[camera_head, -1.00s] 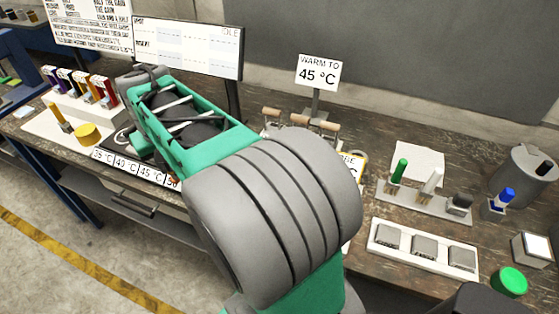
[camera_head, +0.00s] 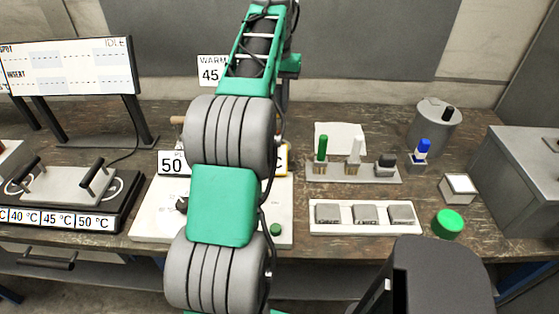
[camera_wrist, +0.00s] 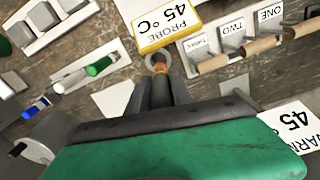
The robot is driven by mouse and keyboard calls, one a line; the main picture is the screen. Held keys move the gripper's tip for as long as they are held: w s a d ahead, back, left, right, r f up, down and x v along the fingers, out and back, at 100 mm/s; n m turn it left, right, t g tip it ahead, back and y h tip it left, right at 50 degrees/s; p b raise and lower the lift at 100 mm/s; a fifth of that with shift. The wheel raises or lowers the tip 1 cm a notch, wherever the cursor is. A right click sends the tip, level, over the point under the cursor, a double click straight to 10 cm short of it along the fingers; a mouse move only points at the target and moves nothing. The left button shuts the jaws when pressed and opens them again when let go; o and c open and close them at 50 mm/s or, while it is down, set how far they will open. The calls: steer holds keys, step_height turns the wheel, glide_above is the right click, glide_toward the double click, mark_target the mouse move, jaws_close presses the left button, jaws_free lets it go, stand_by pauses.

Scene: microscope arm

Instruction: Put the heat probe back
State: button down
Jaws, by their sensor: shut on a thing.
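In the wrist view my gripper (camera_wrist: 160,85) is shut on the heat probe (camera_wrist: 161,68), of which only a short orange-brown part shows between the fingertips. A pale round ring shows at the probe's far end. I cannot tell whether it is part of the probe or something below it. A yellow-framed sign (camera_wrist: 167,22) reading PROBE 45 °C stands just beyond the fingertips. In the head view my arm hides the gripper, the probe and most of that sign, whose yellow edge (camera_head: 285,158) shows at right.
Wooden-handled pieces (camera_wrist: 240,53) labelled one, two and three lie right of the fingertips. A heated plate (camera_head: 68,186) with black handles is left.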

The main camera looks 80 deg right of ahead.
mark_target(280, 131)
steer(key=f, duration=1)
steer(key=shift+s+d+f+b, duration=0.1)
steer(key=shift+s+f+b, duration=0.05)
steer(key=shift+s+b, duration=0.2)
steer(key=c, duration=1.1)
jaws_free()
steer(key=shift+c, duration=0.2)
